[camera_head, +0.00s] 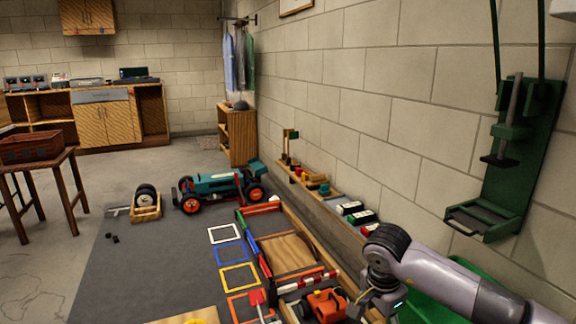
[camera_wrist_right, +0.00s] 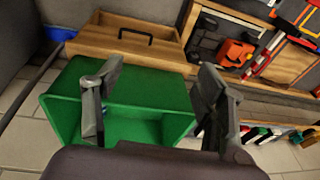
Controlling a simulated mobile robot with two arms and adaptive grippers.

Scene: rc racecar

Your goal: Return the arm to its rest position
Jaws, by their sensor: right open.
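My right arm reaches in from the right in the head view. Its gripper (camera_head: 378,302) points down near the bottom edge, beside the orange toy vehicle. In the right wrist view the two fingers of this gripper (camera_wrist_right: 160,72) stand wide apart with nothing between them. In the head view my arm partly hides this green bin (camera_head: 428,302). My left gripper is not in view.
An orange toy vehicle (camera_head: 326,305) sits in a tray near my right gripper. A wooden drawer box (camera_wrist_right: 165,42) lies past the green bin. A teal racecar (camera_head: 215,187) stands on the floor mat. A green wall-mounted press (camera_head: 510,165) is at the right. The mat's left part is mostly clear.

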